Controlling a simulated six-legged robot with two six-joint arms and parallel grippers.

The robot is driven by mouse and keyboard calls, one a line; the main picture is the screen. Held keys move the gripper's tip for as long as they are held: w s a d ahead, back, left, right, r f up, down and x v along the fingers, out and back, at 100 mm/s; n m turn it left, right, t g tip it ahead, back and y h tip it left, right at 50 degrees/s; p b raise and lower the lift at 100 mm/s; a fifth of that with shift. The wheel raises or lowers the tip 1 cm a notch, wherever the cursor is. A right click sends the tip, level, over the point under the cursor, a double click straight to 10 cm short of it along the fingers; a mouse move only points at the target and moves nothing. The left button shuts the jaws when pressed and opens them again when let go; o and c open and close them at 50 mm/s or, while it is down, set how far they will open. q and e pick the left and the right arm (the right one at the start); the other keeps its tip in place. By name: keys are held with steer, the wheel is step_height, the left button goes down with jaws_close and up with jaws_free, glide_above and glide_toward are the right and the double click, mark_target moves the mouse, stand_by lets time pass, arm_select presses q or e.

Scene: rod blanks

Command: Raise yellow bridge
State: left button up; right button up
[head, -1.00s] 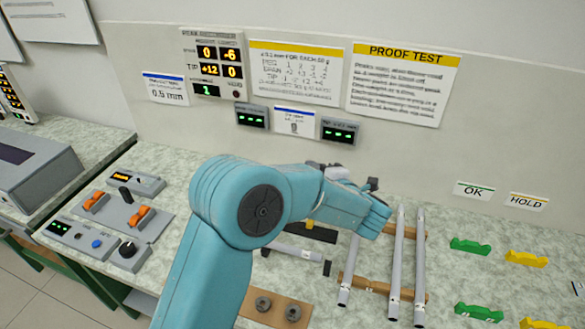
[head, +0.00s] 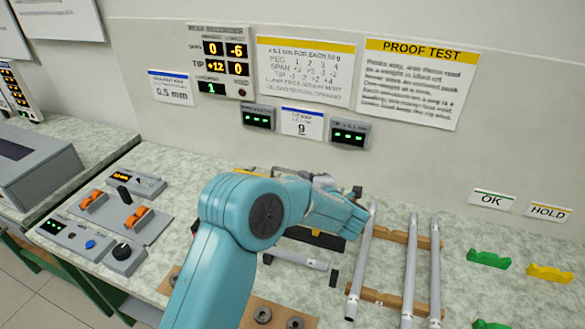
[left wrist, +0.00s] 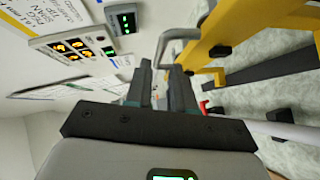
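The yellow bridge (left wrist: 255,25) fills the upper right of the left wrist view, with a bent grey handle (left wrist: 178,34) on it. In the head view only small yellow parts (head: 250,173) show; my left arm hides most of the bridge. My left gripper (left wrist: 163,75) has its two dark fingers apart, with a gap between them. The fingertips are at the handle's outer bar; whether they touch it I cannot tell. In the head view the left gripper is largely hidden behind its own arm. My right gripper is in neither view.
Several grey rods (head: 411,265) lie across wooden rests (head: 385,296) right of my arm. A grey cylinder (head: 298,259) lies in front of the bridge. Green (head: 488,259) and yellow (head: 549,273) holders stand at the right. A control panel (head: 110,222) stands at the left.

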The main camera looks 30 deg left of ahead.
mark_target(295, 172)
arm_select(q)
steer(key=p+x, duration=0.1)
steer(key=x, duration=0.6)
steer(key=shift+w, duration=0.15)
steer(key=shift+w+a+f+p, duration=0.15)
steer(key=shift+a+p, duration=0.2)
steer(key=shift+a, duration=0.15)
steer(key=shift+w+f, duration=0.1)
steer(key=shift+w, duration=0.05)
